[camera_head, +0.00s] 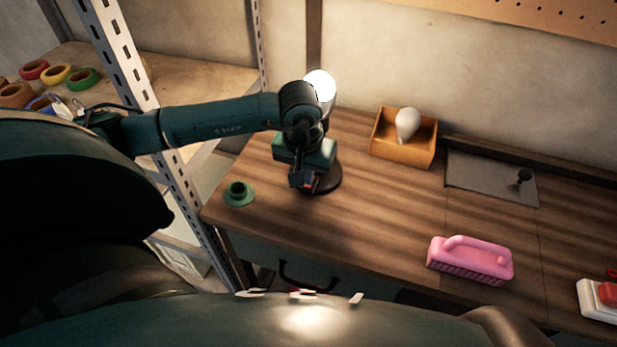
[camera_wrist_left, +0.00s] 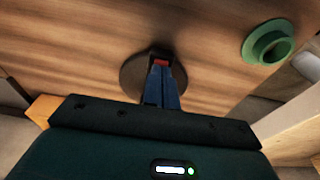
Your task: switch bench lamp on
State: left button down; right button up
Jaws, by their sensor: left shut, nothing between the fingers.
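The bench lamp stands on the wooden bench, mostly hidden behind my left arm. Its bulb (camera_head: 320,85) shows bright white, as if lit. Its round dark base (camera_head: 332,183) shows beside and below my gripper, and in the left wrist view the base (camera_wrist_left: 132,76) lies around the fingertips. A small red part, seemingly the switch (camera_wrist_left: 161,62), shows at the fingertips. My left gripper (camera_head: 303,183) is shut and empty, pointing down over the base; its fingers also show in the left wrist view (camera_wrist_left: 161,72). I cannot tell whether they touch the red part. My right gripper is not in view.
A green cup-like piece (camera_head: 238,193) sits at the bench's left edge. An orange box (camera_head: 385,147) holding a white bulb (camera_head: 407,124) stands behind right. A grey plate (camera_head: 480,177), pink brush (camera_head: 470,260) and white-and-red block (camera_head: 600,300) lie further right. A metal shelf post (camera_head: 120,55) stands left.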

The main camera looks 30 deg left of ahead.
pick_arm(q)
notch_tip(320, 180, up, 7)
jog(key=p, duration=0.3)
dwell(0.4)
jog(key=shift+f, duration=0.15)
